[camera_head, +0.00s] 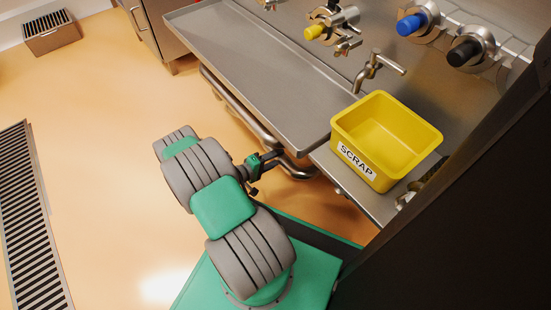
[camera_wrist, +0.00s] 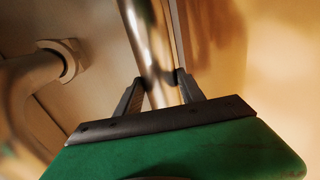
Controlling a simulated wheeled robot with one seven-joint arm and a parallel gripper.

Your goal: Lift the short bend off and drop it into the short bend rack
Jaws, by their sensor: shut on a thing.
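My gripper (camera_head: 274,158) is low beside the front edge of the steel bench, at a curved steel tube (camera_head: 292,170). In the wrist view my gripper (camera_wrist: 159,82) has one finger on each side of a shiny steel tube (camera_wrist: 145,30) and is shut on it. The tube runs up and away between the fingers; its ends are hidden. I cannot tell from these views whether this tube is the short bend. I cannot make out a rack marked for short bends.
A yellow bin marked SCRAP (camera_head: 348,126) stands on the bench's right part. The steel bench top (camera_head: 255,70) is bare. Valves with yellow (camera_head: 313,32), blue (camera_head: 409,25) and black (camera_head: 463,52) ends line the back. Another bent pipe (camera_wrist: 30,80) is left of my gripper. Floor at left is open.

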